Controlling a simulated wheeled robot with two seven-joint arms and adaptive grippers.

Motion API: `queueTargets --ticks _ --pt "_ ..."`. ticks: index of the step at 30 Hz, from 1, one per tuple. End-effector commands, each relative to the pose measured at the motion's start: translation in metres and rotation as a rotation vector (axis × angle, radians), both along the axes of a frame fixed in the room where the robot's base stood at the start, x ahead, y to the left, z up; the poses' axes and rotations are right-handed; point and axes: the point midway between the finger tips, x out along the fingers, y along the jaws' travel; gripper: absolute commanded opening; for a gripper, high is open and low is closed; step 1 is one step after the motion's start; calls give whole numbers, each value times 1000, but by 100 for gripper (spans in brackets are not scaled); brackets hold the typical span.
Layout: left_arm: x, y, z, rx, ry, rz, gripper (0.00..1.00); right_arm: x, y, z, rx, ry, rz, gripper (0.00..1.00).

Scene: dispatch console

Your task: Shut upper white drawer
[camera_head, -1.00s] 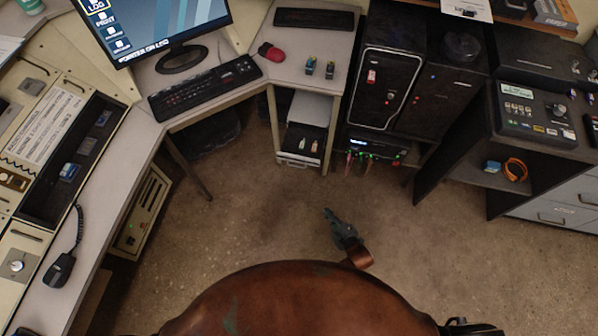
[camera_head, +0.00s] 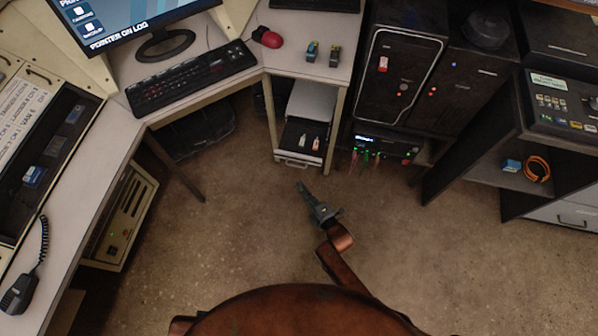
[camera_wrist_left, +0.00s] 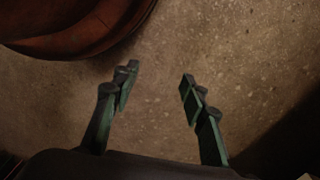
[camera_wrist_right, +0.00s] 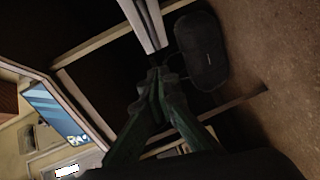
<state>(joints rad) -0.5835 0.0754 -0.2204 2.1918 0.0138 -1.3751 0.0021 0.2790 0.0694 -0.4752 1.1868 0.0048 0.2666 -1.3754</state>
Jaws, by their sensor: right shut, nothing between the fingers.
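A white drawer (camera_head: 298,162) with a bar handle stands pulled out below the desk's right part, in the head view. Its dark inside holds two small bottle-like items. My right gripper (camera_head: 301,186) is shut and empty, pointing at the drawer front from just in front of it; contact cannot be told. In the right wrist view the closed fingers (camera_wrist_right: 153,80) are near a pale edge (camera_wrist_right: 142,25), probably the drawer front. My left gripper (camera_wrist_left: 155,85) is open and empty over the floor in the left wrist view; it is outside the head view.
Desk legs flank the drawer. A black computer tower (camera_head: 393,75) and a box with coloured cables (camera_head: 385,148) stand to its right. A dark shelf with an orange cable coil (camera_head: 537,169) is farther right. A keyboard (camera_head: 191,78) and red mouse (camera_head: 268,38) lie on the desk. The floor (camera_head: 230,220) is open.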

Motion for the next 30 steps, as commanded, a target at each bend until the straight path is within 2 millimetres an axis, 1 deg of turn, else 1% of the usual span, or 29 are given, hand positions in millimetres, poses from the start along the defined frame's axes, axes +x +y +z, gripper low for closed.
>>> queueTargets --ticks 1,8,12,16,21,30 --pt "1 -2 7 -3 -1 1 40 6 4 -4 2 1 1 0" --pt "2 -7 51 -15 0 3 40 31 20 -9 2 2 1 0" --pt "12 -16 51 -43 -42 -1 40 53 12 -17 -3 4 1 0" --pt "23 -23 40 -61 -82 -6 40 61 11 -16 0 2 0 0" --pt "30 -27 34 -73 -110 -7 40 68 9 -15 0 1 0 0" --pt "31 -28 34 -75 -114 -7 40 68 9 -14 0 1 0 0"
